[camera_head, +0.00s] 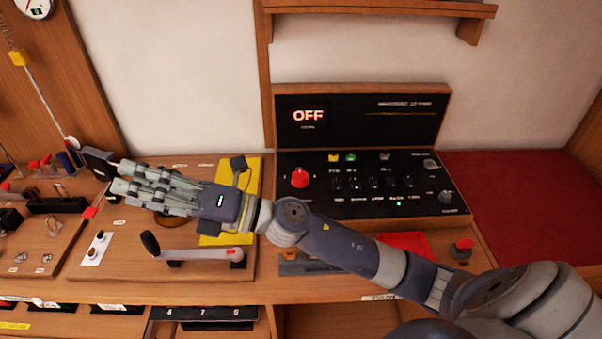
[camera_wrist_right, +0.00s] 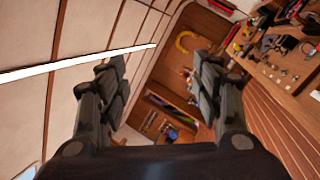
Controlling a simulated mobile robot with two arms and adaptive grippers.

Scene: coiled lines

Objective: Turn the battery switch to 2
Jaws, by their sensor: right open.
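The black control panel (camera_head: 360,120) on the desk shows a lit red OFF. A red round knob (camera_head: 300,178) stands at the left of its sloped lower face. I cannot read any 1 or 2 mark, so I cannot tell for sure which knob is the battery switch. My right gripper (camera_head: 128,182) points left over the wooden board, left of the red knob and apart from it. In the right wrist view my right gripper (camera_wrist_right: 160,78) has its two fingers spread with nothing between them. A round brown part (camera_head: 172,220) is partly hidden under the gripper. My left gripper is not in view.
A crank handle (camera_head: 195,254) lies near the board's front, by a yellow plate (camera_head: 222,240). A red button (camera_head: 462,247) stands at the desk's right front. A shelf (camera_head: 380,8) hangs above the panel. Small parts crowd the left; the red surface (camera_head: 520,200) at right is clear.

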